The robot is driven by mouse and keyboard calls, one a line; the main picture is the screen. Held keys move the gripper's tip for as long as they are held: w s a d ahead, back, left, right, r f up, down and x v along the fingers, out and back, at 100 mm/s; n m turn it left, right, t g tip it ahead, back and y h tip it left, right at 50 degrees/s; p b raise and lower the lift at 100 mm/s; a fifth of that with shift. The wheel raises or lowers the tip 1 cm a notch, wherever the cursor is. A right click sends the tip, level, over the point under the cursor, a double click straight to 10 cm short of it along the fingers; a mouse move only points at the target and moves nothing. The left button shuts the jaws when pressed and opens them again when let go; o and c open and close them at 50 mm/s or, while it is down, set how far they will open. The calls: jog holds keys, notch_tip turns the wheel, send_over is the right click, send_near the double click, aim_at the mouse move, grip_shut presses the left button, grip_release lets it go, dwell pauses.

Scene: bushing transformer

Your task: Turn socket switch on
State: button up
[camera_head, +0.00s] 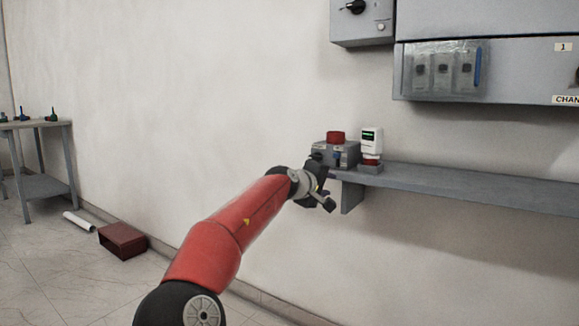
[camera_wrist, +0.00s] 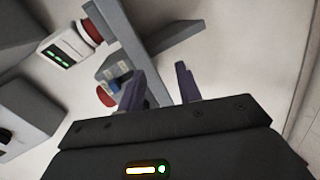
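My gripper (camera_head: 318,188) is just below and in front of the box in the head view. In the wrist view my gripper (camera_wrist: 160,70) has its two dark fingers apart, nothing visible between them. There the box (camera_wrist: 116,70) is partly hidden behind the left finger. The switch's position and any contact cannot be told.
A white device with a green display (camera_head: 371,141) stands on the shelf (camera_head: 450,187), right of the box. Grey cabinets (camera_head: 480,20) hang above. A table (camera_head: 40,124) and a dark red box (camera_head: 122,241) are at far left. The wall left of the shelf is clear.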

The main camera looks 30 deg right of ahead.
aim_at(314, 158)
jog(key=w+a+r+n+t+h, duration=0.2)
jog(key=w+a+r+n, duration=0.1)
jog(key=w+a+r, duration=0.25)
jog(key=x, duration=0.4)
jog(key=p+x, duration=0.1)
jog(key=x, duration=0.2)
jog(key=shift+s+d, duration=0.25)
jog(key=c, duration=0.7)
